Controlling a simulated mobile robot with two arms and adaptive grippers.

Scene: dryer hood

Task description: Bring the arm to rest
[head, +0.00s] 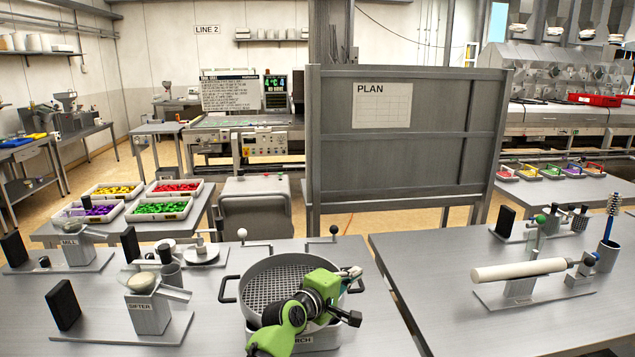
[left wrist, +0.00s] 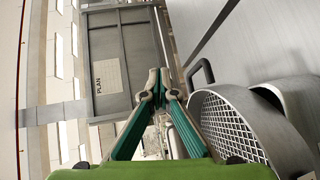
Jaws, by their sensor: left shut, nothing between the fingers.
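My left arm reaches in over the bench at the lower middle of the head view. Its gripper (head: 354,272) is above the right part of the round steel drum with a mesh floor (head: 268,268). In the left wrist view the two green fingers of the gripper (left wrist: 160,84) meet at their tips, with nothing between them. The drum's mesh (left wrist: 228,128) lies to the right of the fingers there, apart from them. The arm hides part of the drum and of its label. My right gripper does not show.
A sifter (head: 150,310) and a mill (head: 75,252) stand on the bench to the left. A white roller (head: 518,270) lies on a stand on the right bench. A grey PLAN board (head: 405,150) rises behind. A gap separates the two benches.

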